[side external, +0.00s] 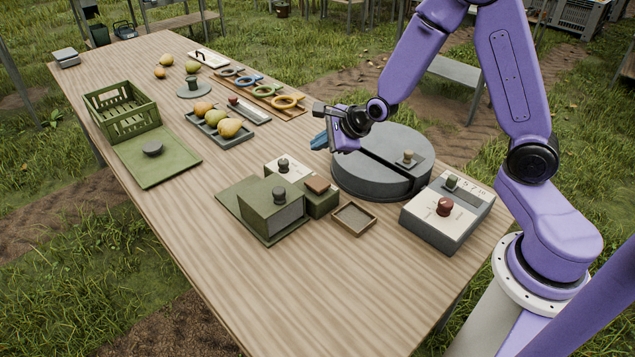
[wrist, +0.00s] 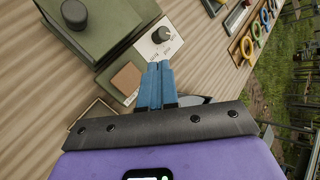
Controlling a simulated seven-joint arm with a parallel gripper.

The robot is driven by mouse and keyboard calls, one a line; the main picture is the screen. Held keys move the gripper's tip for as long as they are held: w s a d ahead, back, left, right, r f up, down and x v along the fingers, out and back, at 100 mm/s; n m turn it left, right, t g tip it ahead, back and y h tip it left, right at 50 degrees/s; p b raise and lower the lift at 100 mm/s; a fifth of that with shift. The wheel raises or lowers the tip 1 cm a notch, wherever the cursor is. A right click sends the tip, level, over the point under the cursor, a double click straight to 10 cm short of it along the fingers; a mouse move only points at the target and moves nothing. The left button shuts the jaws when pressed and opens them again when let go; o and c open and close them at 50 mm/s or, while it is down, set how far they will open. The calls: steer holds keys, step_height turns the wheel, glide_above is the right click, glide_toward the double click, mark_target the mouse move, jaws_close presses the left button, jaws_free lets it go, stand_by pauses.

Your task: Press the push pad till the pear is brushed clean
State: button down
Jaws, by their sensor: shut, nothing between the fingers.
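My gripper (side external: 319,141) is shut and empty, its blue fingers together in the air by the left edge of a round grey drum (side external: 345,182). In the wrist view the fingertips (wrist: 159,66) show beside a brown square pad (wrist: 127,78) on a green block. That pad (side external: 317,184), which looks like the push pad, is apart from the fingers in the side view. Next to it are a white panel with a dark knob (side external: 283,164) and a green box (side external: 272,211) with a knob on top. Pears (side external: 229,127) lie in a grey tray; I cannot tell which pear is being brushed.
A shallow brown tray (side external: 354,218) and a control box with a red knob (side external: 446,208) stand near the drum. A green crate (side external: 122,110), a green board (side external: 155,158) and coloured rings (side external: 288,101) lie farther off. The front left of the table is clear.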

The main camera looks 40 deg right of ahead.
mark_target(320, 184)
steer(key=shift+r+m, duration=0.2)
steer(key=shift+m, duration=0.7)
steer(key=shift+f, duration=0.1)
steer(key=shift+f, duration=4.35)
steer(key=shift+f, duration=0.1)
steer(key=shift+f, duration=0.3)
steer(key=shift+f, duration=0.7)
steer(key=shift+r, duration=1.15)
